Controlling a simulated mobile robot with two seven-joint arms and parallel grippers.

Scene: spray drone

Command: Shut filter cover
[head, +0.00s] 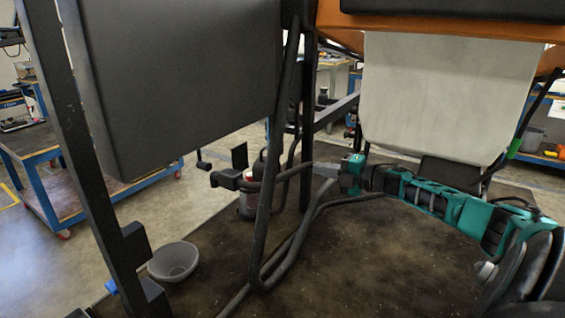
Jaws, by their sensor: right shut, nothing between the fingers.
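A small black flat plate (239,156) stands upright above a black block-shaped fitting (228,179) on the dark pipework, left of centre. It may be the filter cover, standing open, but I cannot tell for certain. My left gripper is not in view.
Black frame posts and bent pipes (268,225) stand between the gripper and the left side. A pale tank (440,95) hangs at upper right, a dark panel (185,75) at upper left.

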